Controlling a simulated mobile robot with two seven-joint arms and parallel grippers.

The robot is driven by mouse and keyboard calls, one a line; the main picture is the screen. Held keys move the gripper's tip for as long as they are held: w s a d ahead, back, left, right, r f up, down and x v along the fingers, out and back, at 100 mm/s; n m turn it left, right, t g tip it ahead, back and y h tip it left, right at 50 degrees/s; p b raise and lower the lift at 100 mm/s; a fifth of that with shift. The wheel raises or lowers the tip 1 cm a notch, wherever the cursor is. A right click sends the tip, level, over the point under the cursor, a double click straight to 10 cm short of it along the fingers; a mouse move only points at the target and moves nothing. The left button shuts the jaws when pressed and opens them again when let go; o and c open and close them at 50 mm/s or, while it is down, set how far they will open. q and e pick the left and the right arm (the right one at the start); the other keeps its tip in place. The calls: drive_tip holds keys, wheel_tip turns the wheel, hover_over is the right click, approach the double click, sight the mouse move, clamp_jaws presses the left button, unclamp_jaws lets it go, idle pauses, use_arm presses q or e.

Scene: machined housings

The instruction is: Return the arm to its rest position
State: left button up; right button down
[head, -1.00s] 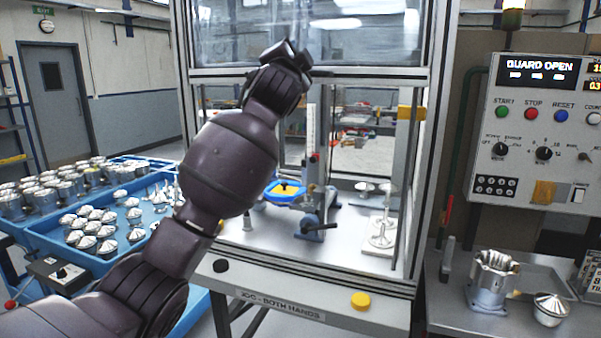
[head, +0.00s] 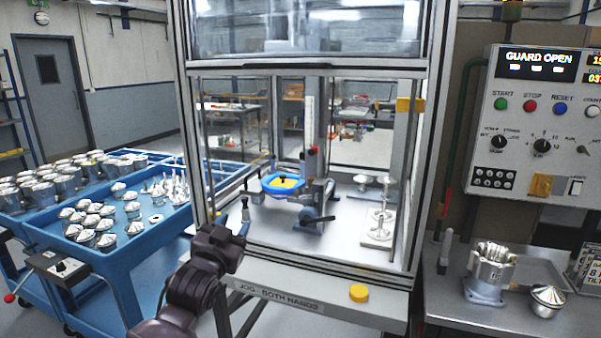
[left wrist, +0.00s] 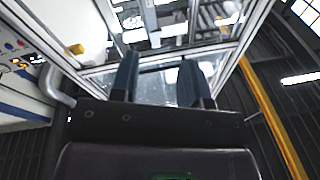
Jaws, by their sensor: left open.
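My left arm comes in low in the head view, and its left gripper (head: 243,230) is at the front left corner of the guarded machine (head: 330,275), above its front ledge. In the left wrist view the two fingers (left wrist: 158,85) stand apart with nothing between them. Behind them that view shows the machine's frame and ceiling lights, so the wrist camera faces upward. My right gripper is in neither view.
A blue cart (head: 120,262) with several metal housings and cones stands at the left. Inside the machine is a blue and yellow fixture (head: 283,184). A control panel (head: 540,130), a metal housing (head: 490,272) and a cone part (head: 547,300) are at the right.

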use_arm(q)
drive_tip(key=s+a+f+n+g+y, duration=0.1)
drive_tip(key=s+a+f, duration=0.3)
drive_tip(key=s+f, duration=0.7)
drive_tip(key=s+a+f+n+g+y, duration=0.2)
drive_tip(key=s+a+f+g, duration=0.2)
drive_tip(key=s+f, duration=0.7)
drive_tip(key=s+a+f+n+g+y, duration=0.1)
drive_tip(key=s+a+f, duration=0.4)
drive_tip(key=s+f, duration=0.7)
drive_tip(key=shift+a+f+n+g+y, duration=0.2)
drive_tip(key=shift+f+n+g+y, duration=0.1)
drive_tip(key=shift+f+n+g, duration=0.25)
drive_tip(key=shift+d, duration=0.1)
